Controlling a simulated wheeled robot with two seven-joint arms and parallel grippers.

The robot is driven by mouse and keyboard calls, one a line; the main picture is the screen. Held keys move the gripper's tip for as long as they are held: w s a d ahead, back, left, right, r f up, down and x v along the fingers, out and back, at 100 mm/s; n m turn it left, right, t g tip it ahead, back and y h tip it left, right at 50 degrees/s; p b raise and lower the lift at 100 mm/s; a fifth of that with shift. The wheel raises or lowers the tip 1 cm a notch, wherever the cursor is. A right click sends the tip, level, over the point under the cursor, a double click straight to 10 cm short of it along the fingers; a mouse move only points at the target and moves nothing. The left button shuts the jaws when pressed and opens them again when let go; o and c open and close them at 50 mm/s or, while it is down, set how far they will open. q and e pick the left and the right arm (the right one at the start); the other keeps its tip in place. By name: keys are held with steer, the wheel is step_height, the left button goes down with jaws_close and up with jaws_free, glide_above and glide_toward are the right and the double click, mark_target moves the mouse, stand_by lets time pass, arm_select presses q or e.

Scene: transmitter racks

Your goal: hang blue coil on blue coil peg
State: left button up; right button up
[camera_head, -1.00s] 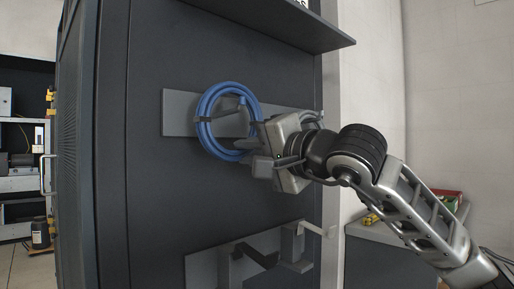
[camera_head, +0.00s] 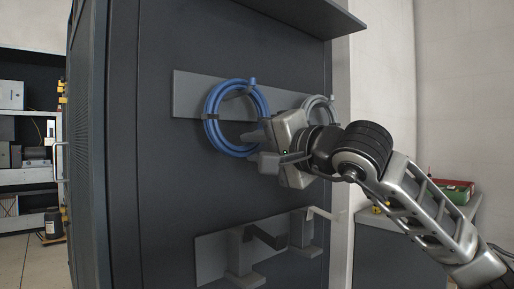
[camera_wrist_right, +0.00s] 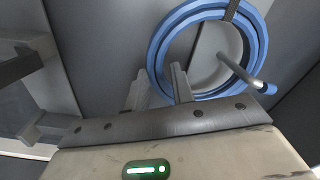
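The blue coil (camera_head: 211,127) hangs against the upper backplate on the dark cabinet side, with a black tie on its ring. The blue-tipped peg (camera_head: 252,81) shows at the coil's top. In the right wrist view the peg (camera_wrist_right: 240,73) runs out through the coil's opening (camera_wrist_right: 158,62) and across its ring. My right gripper (camera_head: 253,148) is at the coil's lower right edge. Its two fingers (camera_wrist_right: 158,88) stand apart, one over the ring's inner side and one outside it; contact cannot be told. My left gripper is not in view.
A grey coil (camera_head: 319,103) hangs right of the blue one, partly behind my right gripper. A lower backplate (camera_head: 209,259) carries grey brackets. A shelf (camera_head: 300,14) juts out above. A low cabinet stands at the right.

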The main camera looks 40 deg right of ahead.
steer(key=shift+o, duration=1.3)
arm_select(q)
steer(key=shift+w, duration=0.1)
arm_select(e)
steer(key=shift+s, duration=0.2)
arm_select(q)
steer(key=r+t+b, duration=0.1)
steer(key=b, duration=0.1)
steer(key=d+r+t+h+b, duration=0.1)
steer(key=b, duration=0.1)
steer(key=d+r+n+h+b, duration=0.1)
steer(key=b, duration=0.2)
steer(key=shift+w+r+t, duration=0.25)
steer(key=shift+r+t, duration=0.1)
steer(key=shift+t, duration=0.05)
arm_select(e)
steer(key=s+d, duration=0.1)
steer(key=s, duration=1.4)
steer(key=shift+s+d, duration=0.15)
steer(key=shift+s, duration=0.1)
